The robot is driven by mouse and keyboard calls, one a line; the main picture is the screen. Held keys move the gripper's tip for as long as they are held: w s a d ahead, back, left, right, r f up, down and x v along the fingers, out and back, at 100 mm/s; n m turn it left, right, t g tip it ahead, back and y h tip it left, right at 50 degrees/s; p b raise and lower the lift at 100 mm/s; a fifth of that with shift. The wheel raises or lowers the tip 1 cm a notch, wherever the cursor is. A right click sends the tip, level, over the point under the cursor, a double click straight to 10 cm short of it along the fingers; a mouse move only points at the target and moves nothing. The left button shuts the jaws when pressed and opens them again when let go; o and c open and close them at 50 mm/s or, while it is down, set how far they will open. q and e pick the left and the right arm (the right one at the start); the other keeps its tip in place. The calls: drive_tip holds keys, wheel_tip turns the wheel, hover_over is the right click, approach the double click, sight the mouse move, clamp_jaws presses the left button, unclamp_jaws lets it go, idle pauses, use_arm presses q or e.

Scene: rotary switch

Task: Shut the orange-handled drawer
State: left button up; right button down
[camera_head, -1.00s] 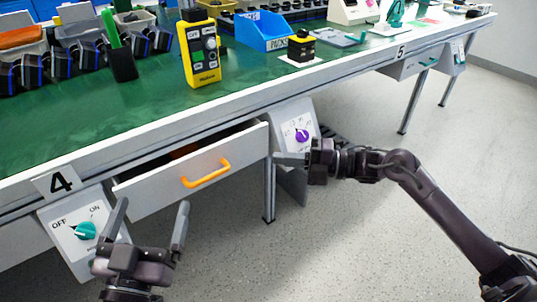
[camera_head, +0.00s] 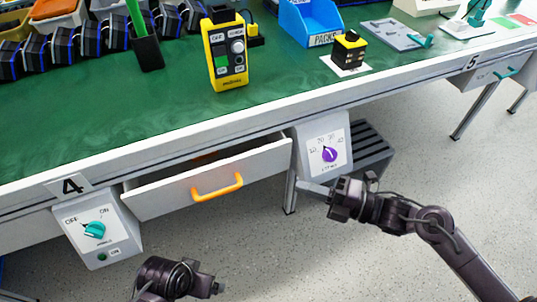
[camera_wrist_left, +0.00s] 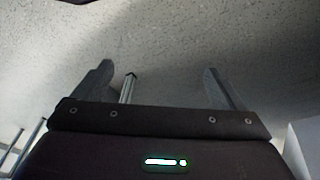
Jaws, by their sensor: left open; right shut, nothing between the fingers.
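The drawer (camera_head: 160,202) with the orange handle (camera_head: 217,188) hangs under the green bench. It stands open, with a dark gap behind its white front and something orange-red inside. My right gripper (camera_head: 313,188) is shut and empty, just right of the drawer front and below the purple-knob panel; it does not touch the handle. My left arm's end shows at the bottom of the head view, below the drawer, its fingers hidden there.
A panel with a teal knob (camera_head: 94,230) is left of the drawer; a panel with a purple knob (camera_head: 330,154) is right of it. A bench leg (camera_head: 290,193) stands near my right gripper. A yellow control box (camera_head: 226,55) stands on the bench. The floor before the drawer is clear.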

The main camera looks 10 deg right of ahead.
approach(246, 159)
drive_tip(key=s+a, duration=0.1)
drive_tip(key=a, duration=0.3)
use_arm(q)
drive_tip(key=shift+w+d+f+t+b, duration=0.15)
drive_tip(key=shift+w+d+t+b, duration=0.2)
drive_tip(key=shift+d+b, duration=0.2)
use_arm(e)
drive_tip(key=shift+w+a+f, duration=0.1)
drive_tip(key=shift+w+a, duration=0.15)
drive_tip(key=shift+w, duration=0.65)
drive_tip(key=shift+w+a, duration=0.25)
drive_tip(key=shift+w, duration=0.7)
use_arm(q)
drive_tip(key=shift+s, duration=0.15)
